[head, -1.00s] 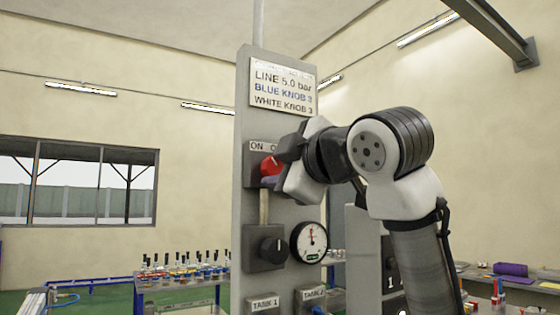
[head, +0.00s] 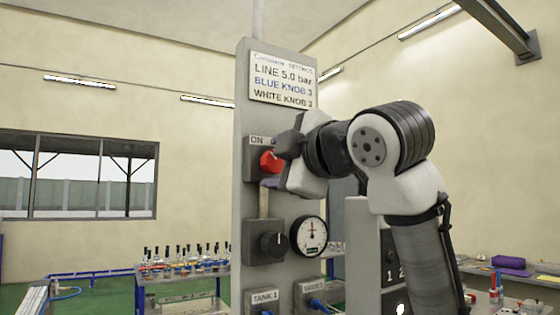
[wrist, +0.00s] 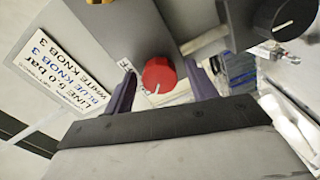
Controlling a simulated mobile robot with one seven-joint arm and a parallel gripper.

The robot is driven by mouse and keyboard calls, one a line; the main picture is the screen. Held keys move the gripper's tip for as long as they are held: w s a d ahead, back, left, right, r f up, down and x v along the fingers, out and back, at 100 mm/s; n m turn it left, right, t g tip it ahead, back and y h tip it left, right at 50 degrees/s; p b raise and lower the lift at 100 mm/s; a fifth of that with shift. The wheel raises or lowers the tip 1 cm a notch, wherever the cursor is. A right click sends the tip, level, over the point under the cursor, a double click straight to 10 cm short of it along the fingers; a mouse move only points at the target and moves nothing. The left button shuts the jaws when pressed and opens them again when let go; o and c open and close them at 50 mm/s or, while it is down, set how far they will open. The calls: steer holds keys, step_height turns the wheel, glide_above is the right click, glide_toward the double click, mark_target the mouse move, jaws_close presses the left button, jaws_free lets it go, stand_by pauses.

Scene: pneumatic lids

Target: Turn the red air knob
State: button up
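The red air knob (head: 270,161) sits on a grey box on the upright panel, under the line-pressure sign, beside an "ON" label. My gripper (wrist: 160,84) is open, with a gap showing on each side of the knob. In the head view my gripper (head: 277,165) is at the right of the knob and partly covers its box and the label. Whether a finger touches the knob is hard to tell.
Below are a black knob (head: 271,244) and a round pressure gauge (head: 309,236) on the same panel. The sign (head: 283,81) is above. Labelled tank boxes with blue fittings are at the bottom. A bench with several bottles (head: 185,263) stands behind left.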

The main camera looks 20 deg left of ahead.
steer(key=b+v, duration=0.4)
steer(key=v, duration=0.9)
steer(key=shift+s+d+b, duration=0.25)
steer(key=shift+d+b, duration=0.05)
steer(key=shift+b, duration=0.05)
